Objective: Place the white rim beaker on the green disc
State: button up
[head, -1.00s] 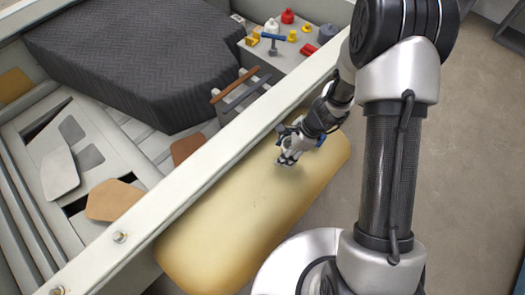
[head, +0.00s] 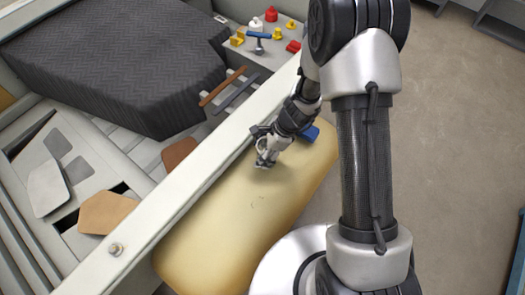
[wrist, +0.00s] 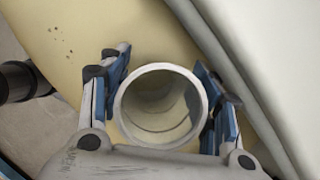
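The white rim beaker (wrist: 160,104) is between my fingers in the wrist view, its round pale rim facing the camera and its inside visible. My gripper (wrist: 162,90) has its blue-edged finger pads close against opposite sides of the beaker, and appears shut on it. In the head view my gripper (head: 264,160) is over the long yellow pad (head: 215,240). The beaker's lower outside is hidden in the wrist view. I see no green disc in either view.
A pale rail (head: 190,165) runs along the yellow pad, beside my gripper. Beyond it are a dark ribbed cover (head: 110,60), loose panels (head: 107,213), and a ledge with small red, yellow, white and blue items (head: 262,38). Bare floor (head: 455,140) lies to the right.

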jog(key=shift+o, duration=0.9)
jog(key=shift+a, duration=0.2)
jog(key=shift+d, duration=0.1)
